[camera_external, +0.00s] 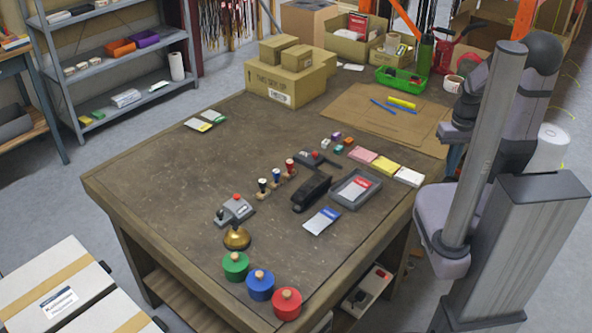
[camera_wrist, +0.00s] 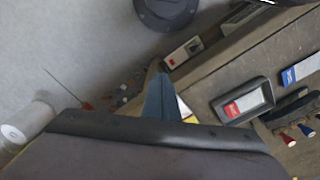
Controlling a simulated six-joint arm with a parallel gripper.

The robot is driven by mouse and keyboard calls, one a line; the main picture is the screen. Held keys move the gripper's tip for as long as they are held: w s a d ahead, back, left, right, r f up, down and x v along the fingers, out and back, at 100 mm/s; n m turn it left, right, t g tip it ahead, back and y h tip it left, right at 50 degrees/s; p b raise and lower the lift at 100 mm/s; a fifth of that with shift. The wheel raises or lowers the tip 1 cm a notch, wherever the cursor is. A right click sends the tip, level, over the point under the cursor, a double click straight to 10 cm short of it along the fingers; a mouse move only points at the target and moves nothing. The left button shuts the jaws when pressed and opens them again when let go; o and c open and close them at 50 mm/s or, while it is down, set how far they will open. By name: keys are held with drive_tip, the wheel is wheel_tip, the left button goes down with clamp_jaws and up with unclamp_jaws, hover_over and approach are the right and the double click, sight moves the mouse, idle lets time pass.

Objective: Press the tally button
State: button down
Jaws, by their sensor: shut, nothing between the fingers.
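Two small devices on the bench carry red buttons, and I cannot tell which one is the tally button. A grey box (camera_external: 240,212) with a red button (camera_external: 236,197) and a dark knob sits at the near left, beside a brass bell (camera_external: 236,238). A dark box (camera_external: 305,158) with a red button sits near the bench middle. My gripper (camera_wrist: 160,78) shows as a narrow blue-grey wedge in the wrist view, its fingers together and empty. In the external view my arm is folded at the right, off the bench; the fingertips are not clear there.
A grey tray (camera_external: 345,194) holding cards shows in the wrist view too (camera_wrist: 222,114). Several stamps (camera_external: 276,182), a black stapler-like tool (camera_external: 312,190) and round colored pots (camera_external: 260,284) stand on the bench. Cartons (camera_external: 285,85) are at the back.

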drive_tip(key=shift+w, duration=0.1)
drive_tip(key=w+a+r+m+t+y+p, duration=0.15)
drive_tip(key=w+a, duration=0.35)
drive_tip(key=a, duration=0.6)
drive_tip(key=w+a+r+m+y, duration=0.15)
drive_tip(key=w+a, duration=0.35)
drive_tip(key=a, duration=0.5)
drive_tip(key=w+a+r+m+y+p, duration=0.15)
drive_tip(key=w+a, duration=0.25)
drive_tip(key=a, duration=0.7)
drive_tip(key=m+g+y, duration=0.1)
drive_tip(key=m+y, duration=0.4)
hover_over(237, 198)
drive_tip(key=d, duration=0.1)
drive_tip(key=shift+w+d+f+p, duration=0.1)
drive_tip(key=shift+w+f+p, duration=0.25)
drive_tip(key=shift+w, duration=0.1)
drive_tip(key=shift+f, duration=0.15)
wheel_tip(237, 198, down, 8)
drive_tip(key=b, duration=0.8)
drive_tip(key=shift+f, duration=0.25)
